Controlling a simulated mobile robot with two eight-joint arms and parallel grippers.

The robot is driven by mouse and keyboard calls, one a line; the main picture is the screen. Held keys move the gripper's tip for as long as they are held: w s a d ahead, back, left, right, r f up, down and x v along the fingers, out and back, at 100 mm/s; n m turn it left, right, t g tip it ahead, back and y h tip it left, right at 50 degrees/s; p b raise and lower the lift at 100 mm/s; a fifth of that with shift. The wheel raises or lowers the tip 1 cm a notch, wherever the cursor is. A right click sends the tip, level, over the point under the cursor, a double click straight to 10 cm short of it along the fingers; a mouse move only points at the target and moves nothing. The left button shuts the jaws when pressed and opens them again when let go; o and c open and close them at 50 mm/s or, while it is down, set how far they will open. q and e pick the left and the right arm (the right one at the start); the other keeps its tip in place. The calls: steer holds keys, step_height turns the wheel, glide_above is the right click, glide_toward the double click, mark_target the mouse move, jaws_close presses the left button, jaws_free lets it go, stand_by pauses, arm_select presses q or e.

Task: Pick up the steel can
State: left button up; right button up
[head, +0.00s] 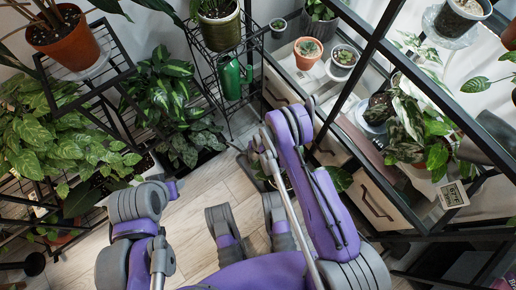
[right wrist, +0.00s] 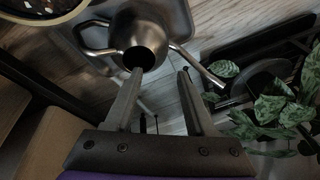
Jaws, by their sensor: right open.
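The steel can (right wrist: 142,32) is in the right wrist view, a rounded grey metal watering can with a dark opening. Its curved handle reaches to the left and its thin spout to the lower right. It stands at a grey tray. My right gripper (right wrist: 160,75) is open and empty, with the can just beyond its fingertips. The left finger's tip overlaps the lower edge of the dark opening; whether it touches cannot be told. In the head view I cannot make out the steel can, and my right arm covers part of the floor. My left arm shows at left without visible fingers.
A leafy plant (right wrist: 272,112) is close on the right of the wrist view, and a round pot rim (right wrist: 45,14) at upper left. In the head view, a green watering can (head: 230,78) stands on a wire rack. Shelves crowd both sides; some wood floor (head: 205,190) is bare.

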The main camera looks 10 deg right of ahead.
mark_target(254, 152)
steer(key=x, duration=0.3)
steer(key=shift+f+b, duration=0.15)
steer(key=shift+b, duration=0.15)
steer(key=x, duration=0.1)
steer(key=b+x, duration=0.1)
steer(key=x, duration=0.1)
steer(key=b+x, duration=0.1)
steer(key=x, duration=0.1)
steer(key=shift+a, duration=0.3)
jaws_close()
stand_by(0.8)
